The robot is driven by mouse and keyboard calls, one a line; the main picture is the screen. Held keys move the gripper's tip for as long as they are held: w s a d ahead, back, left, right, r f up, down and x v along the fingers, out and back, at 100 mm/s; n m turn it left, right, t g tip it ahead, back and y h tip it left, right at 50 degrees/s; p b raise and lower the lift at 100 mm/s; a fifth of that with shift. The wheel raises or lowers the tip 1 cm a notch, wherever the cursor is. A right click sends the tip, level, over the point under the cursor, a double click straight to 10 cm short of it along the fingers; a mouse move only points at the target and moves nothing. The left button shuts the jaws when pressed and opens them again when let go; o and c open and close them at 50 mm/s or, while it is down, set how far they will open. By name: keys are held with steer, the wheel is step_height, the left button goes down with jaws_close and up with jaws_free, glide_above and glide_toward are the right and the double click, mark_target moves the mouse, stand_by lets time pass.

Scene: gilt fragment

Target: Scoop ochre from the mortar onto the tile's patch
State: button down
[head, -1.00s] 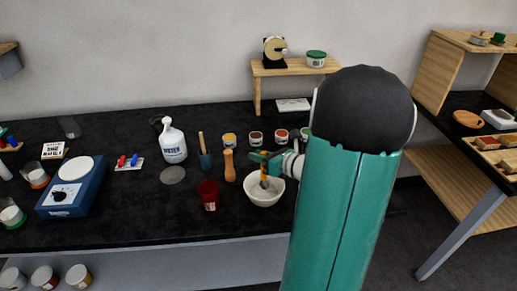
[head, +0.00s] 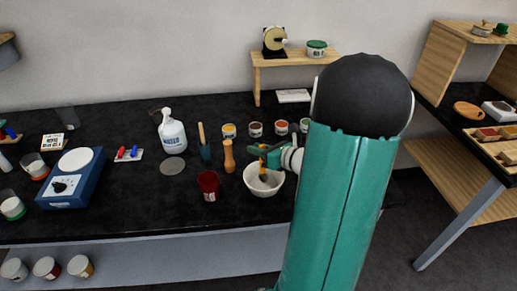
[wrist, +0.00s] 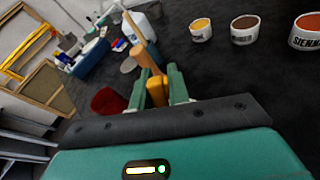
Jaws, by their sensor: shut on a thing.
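The white mortar (head: 264,189) stands near the front edge of the black bench. My gripper (head: 264,152) is just above it, shut on the yellow-orange handle of a small tool (head: 262,161). The tool's grey lower end reaches down into the mortar's mouth; I cannot tell whether it touches the bottom or carries ochre. In the wrist view my green fingers (wrist: 160,88) close on the same handle, and the mortar is hidden. A flat white piece (head: 293,96) lies at the back of the bench; I cannot tell whether it is the tile, and no patch shows.
A dark red cup (head: 208,185) and a wooden pestle-like piece (head: 229,157) stand left of the mortar. Several pigment jars (head: 255,129) line up behind. A water bottle (head: 172,136), a grey disc (head: 172,166) and a blue scale (head: 72,180) are farther left.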

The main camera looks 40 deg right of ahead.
steer(key=shift+f, duration=0.95)
stand_by(1.6)
step_height(320, 180, up, 7)
stand_by(0.9)
stand_by(0.7)
